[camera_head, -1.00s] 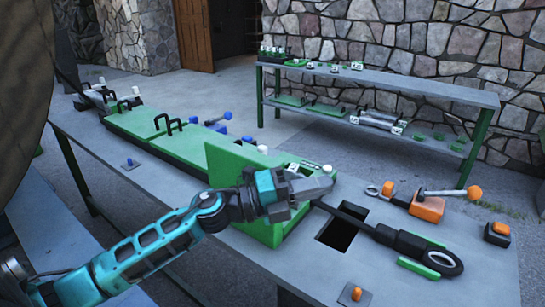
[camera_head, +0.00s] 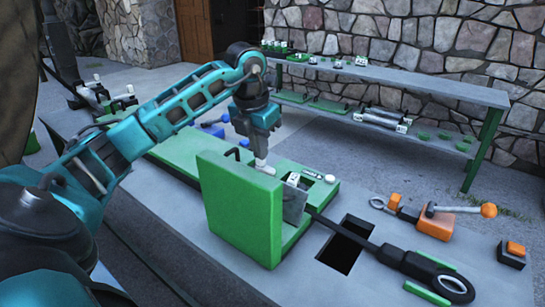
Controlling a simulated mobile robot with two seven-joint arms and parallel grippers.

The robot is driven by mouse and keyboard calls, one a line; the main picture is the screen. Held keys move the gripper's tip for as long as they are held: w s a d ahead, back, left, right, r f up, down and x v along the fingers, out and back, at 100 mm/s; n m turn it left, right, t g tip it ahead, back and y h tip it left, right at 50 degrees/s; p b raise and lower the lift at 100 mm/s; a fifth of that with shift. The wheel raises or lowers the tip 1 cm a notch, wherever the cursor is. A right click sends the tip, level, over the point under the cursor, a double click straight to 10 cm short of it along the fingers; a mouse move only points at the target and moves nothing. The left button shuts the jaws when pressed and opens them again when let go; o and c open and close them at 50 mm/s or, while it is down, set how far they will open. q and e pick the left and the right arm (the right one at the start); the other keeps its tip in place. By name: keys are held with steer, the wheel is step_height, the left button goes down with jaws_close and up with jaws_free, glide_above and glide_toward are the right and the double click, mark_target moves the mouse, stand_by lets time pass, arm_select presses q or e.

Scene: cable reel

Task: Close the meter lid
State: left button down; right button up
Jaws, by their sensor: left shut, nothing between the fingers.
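The meter lid (camera_head: 240,212) is a thick green panel standing up, open, along the left side of the green meter box (camera_head: 318,190). The open part of the box shows a grey block and small white parts to the right of the lid. My left gripper (camera_head: 261,148) is shut and empty, pointing down just behind the lid's upper edge. A white knob-like piece (camera_head: 262,167) shows right below its fingertips; I cannot tell whether they touch. The box floor beside the lid is partly hidden by the lid. My right gripper is not in view.
On the table, a dark rectangular hole (camera_head: 346,244) and a black cable with a ring end (camera_head: 452,284) lie right of the box. An orange lever block (camera_head: 434,222) and an orange button (camera_head: 514,249) stand farther right. A grey shelf table (camera_head: 400,84) stands behind.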

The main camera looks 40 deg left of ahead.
arm_select(q)
steer(key=shift+w+a+f, duration=0.1)
steer(key=shift+w+f, duration=0.75)
steer(key=shift+f, duration=0.9)
steer(key=shift+w+a+f, duration=0.1)
steer(key=shift+w+f, duration=0.8)
steer(key=shift+f, duration=0.9)
steer(key=shift+w+f, duration=0.85)
steer(key=shift+f, duration=0.9)
